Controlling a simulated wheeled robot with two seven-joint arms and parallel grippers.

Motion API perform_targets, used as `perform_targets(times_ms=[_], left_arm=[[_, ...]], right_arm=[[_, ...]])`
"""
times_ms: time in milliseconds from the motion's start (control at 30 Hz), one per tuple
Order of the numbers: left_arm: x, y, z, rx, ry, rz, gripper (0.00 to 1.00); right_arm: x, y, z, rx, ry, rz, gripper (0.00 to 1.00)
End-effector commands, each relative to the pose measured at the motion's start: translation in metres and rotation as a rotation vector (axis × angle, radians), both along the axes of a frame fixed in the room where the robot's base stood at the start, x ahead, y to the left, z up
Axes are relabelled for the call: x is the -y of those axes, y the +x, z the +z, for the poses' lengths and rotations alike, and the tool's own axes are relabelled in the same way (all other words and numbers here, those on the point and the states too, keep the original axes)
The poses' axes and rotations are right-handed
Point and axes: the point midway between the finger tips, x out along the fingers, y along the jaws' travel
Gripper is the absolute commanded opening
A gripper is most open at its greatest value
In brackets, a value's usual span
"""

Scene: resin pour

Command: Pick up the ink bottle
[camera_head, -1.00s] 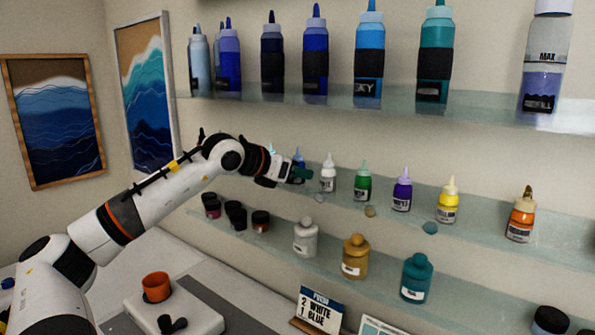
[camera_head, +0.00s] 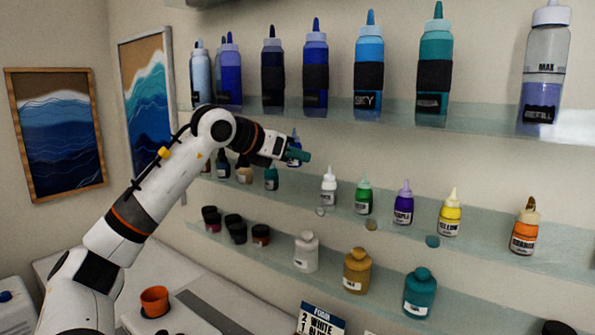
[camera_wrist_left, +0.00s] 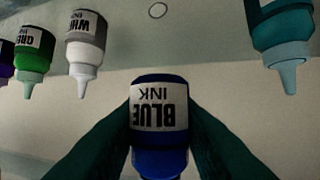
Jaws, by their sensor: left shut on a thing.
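The ink bottle (camera_head: 295,145) is blue and partly hidden by my gripper in the head view. In the left wrist view the same blue bottle (camera_wrist_left: 160,118) sits between the two dark green fingers, its label reading BLUE INK upside down. My left gripper (camera_head: 298,155) is shut on the bottle and holds it above the middle glass shelf, higher than the white bottle to its right. My right gripper is not in view.
A white bottle (camera_head: 328,186), a green one (camera_head: 363,196), a purple one (camera_head: 403,203), a yellow one (camera_head: 450,214) and an orange one (camera_head: 524,228) stand on the middle shelf (camera_head: 480,232). Large squeeze bottles stand on the shelf above. Jars stand below.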

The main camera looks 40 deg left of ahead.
Motion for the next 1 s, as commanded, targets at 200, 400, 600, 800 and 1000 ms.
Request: perform_targets(times_ms=[200, 400, 600, 800, 1000], left_arm=[[0.004, -0.049, -0.009, -0.001, 0.008, 0.005, 0.07], [0.01, -0.1, -0.01, 0.0, 0.008, 0.006, 0.07], [0.015, -0.143, -0.007, 0.0, 0.003, 0.005, 0.07], [0.018, -0.169, -0.005, -0.001, 0.003, 0.003, 0.07], [0.02, -0.18, -0.003, -0.002, 0.002, 0.001, 0.07]], right_arm=[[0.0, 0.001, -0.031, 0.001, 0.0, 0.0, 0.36], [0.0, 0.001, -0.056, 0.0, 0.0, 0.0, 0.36], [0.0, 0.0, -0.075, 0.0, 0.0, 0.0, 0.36], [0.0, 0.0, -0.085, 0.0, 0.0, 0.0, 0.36], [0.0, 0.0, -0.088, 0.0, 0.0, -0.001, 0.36]])
